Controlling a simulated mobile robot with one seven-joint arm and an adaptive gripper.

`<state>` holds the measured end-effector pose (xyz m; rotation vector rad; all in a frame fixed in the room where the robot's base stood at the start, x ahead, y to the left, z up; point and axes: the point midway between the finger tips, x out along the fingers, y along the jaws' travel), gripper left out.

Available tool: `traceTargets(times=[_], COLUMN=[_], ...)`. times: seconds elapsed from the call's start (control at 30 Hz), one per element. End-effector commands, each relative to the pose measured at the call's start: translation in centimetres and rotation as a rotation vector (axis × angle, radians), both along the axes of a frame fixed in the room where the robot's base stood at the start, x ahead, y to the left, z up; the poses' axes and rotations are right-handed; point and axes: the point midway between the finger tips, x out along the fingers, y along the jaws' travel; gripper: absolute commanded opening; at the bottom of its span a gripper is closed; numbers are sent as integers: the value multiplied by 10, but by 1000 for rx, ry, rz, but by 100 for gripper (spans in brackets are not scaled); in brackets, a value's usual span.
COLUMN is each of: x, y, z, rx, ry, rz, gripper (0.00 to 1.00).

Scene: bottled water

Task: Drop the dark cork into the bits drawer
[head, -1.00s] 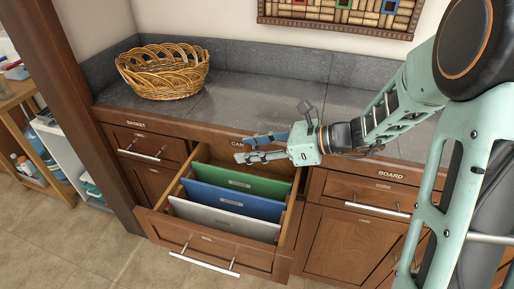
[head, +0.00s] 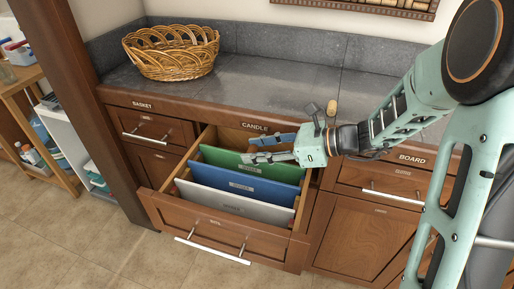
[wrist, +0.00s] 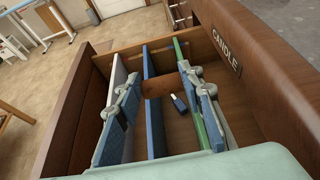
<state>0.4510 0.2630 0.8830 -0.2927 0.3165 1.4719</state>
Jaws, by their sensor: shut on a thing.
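The open drawer (head: 207,235) sticks out below the CANDLE label (head: 255,127). Upright white (head: 240,204), blue (head: 245,184) and green (head: 250,164) dividers split it. The label on its front is too small to read surely. My gripper (head: 268,150) is over the rear part of the drawer, its fingers near the green and blue dividers. In the wrist view a dark brown piece, apparently the dark cork (wrist: 157,83), sits between the fingertips. My gripper is shut on it. In the head view the cork cannot be made out.
A small blue-and-white item (wrist: 178,102) shows in the drawer between the blue and green dividers. A light cork (head: 332,107) stands on the grey counter behind my gripper. A wicker basket (head: 170,52) sits on the counter at left. A closed drawer is right of the open one.

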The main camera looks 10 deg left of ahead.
Motion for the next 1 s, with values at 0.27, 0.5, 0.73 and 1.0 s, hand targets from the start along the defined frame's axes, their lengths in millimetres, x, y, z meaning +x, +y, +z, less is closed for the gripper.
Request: traceTargets(times=[0.27, 0.5, 0.73, 1.0], x=[0, 0, 0, 0], y=[0, 0, 0, -17], z=[-7, -7, -7, 0], rx=[0, 0, 0, 0], ry=[0, 0, 0, -2], rz=[0, 0, 0, -4], gripper=[27, 52, 56, 56])
